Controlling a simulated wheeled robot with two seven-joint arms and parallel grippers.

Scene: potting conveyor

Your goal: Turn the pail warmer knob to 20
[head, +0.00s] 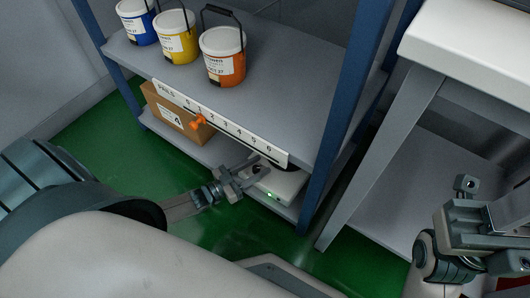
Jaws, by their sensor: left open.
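A white box-shaped device with a small green light (272,190), which looks like the pail warmer, sits on the lower shelf of the blue-posted rack. Its knob and any scale cannot be made out; my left gripper covers part of its front left. My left gripper (254,170) is open, with its fingers at the near left side of the device, below the label strip. Whether it touches the device cannot be told. My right gripper (463,203) is at the far right, away from the device, in front of the white table; its jaw state is unclear.
Blue (137,24), yellow (176,40) and orange (223,57) pails stand on the upper shelf (285,95). A cardboard box (170,112) sits below. The white table (475,45) stands right; green floor is open in front.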

